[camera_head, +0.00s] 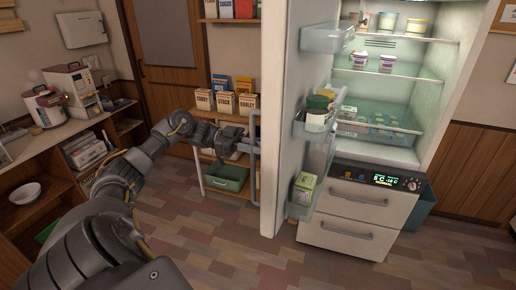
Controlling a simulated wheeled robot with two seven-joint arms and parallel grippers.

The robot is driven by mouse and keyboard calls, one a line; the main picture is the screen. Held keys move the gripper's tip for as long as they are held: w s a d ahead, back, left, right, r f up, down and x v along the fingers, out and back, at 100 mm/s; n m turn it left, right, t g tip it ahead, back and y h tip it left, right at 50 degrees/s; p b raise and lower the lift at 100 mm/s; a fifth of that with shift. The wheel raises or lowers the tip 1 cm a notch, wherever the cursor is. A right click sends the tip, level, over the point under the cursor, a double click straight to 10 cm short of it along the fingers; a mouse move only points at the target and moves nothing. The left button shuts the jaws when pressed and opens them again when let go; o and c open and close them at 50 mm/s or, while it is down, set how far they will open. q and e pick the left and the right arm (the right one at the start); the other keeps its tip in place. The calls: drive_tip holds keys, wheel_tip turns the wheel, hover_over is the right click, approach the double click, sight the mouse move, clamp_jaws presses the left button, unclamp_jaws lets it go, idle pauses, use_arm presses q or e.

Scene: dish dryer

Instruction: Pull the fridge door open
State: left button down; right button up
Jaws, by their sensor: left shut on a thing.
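The fridge (427,165) stands at the right of the head view with its white door (277,120) swung wide open. The door's edge faces me, and its grey vertical handle (254,160) is on the door's left side. My left gripper (247,146) reaches in from the left and is shut on the handle. The fingertips are small and partly hidden against the handle. The fridge's inside is exposed, with cups and glass shelves (380,120). My right gripper is not in view.
Door bins (300,208) hold a jar and a green carton. A shelf of boxes (226,102) stands behind my left arm. A wooden counter (60,150) with appliances is at the left. The tiled floor in front of the fridge is clear.

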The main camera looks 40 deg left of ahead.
use_arm(q)
drive_tip(key=shift+f, duration=0.1)
drive_tip(key=c, duration=1.7)
unclamp_jaws()
drive_tip(key=b+v, duration=0.6)
drive_tip(key=v, duration=0.5)
drive_tip(key=shift+d, duration=0.1)
